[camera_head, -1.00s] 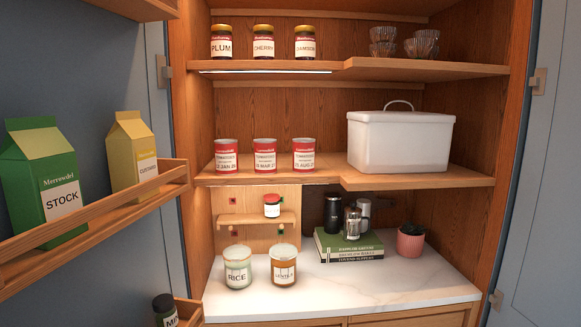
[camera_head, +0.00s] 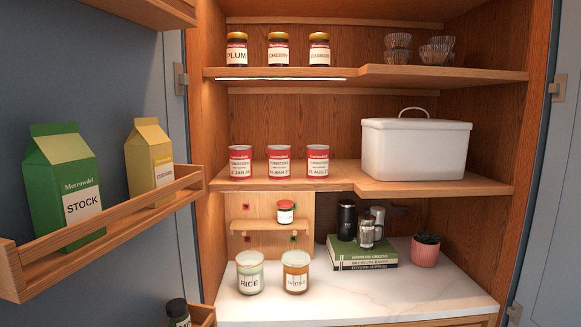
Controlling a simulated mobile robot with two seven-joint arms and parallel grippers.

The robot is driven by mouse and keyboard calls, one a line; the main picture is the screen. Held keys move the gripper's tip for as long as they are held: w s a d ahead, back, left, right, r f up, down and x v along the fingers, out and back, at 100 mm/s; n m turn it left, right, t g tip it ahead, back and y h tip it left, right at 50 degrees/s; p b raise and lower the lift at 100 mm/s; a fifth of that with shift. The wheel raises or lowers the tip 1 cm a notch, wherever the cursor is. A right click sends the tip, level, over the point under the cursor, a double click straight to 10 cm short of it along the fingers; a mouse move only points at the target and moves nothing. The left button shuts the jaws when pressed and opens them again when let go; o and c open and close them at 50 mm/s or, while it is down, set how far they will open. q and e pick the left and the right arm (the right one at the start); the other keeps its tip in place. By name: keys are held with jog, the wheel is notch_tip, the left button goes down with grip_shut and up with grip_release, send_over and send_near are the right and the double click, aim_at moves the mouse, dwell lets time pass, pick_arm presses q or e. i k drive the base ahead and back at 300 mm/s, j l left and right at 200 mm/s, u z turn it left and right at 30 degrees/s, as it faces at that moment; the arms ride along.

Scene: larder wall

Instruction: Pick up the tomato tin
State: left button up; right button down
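Three red-and-white tomato tins stand upright in a row on the middle shelf: a left tin (camera_head: 240,162), a middle tin (camera_head: 279,162) and a right tin (camera_head: 317,161). Their labels carry differing dates, the left seeming to read JAN, the middle MAR and the right AUG; the years are too small to read surely. The tins stand slightly apart, with nothing in front of them. Neither of my grippers shows in the head view.
A white lidded bin (camera_head: 415,148) stands right of the tins on the middle shelf (camera_head: 350,178). Jam jars (camera_head: 278,49) stand on the shelf above. The open left door's rack (camera_head: 110,228) holds a green stock carton (camera_head: 66,188) and a yellow carton (camera_head: 150,158). The counter's front is clear.

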aim_at(278, 155)
jog(key=i+l, duration=0.7)
jog(key=l, duration=0.2)
jog(key=l+u, duration=0.1)
jog(key=u, duration=0.3)
jog(key=i+l+u, duration=0.1)
jog(key=u, duration=0.25)
jog(key=l+u, duration=0.1)
jog(key=u, duration=0.3)
jog(key=i+l, duration=0.05)
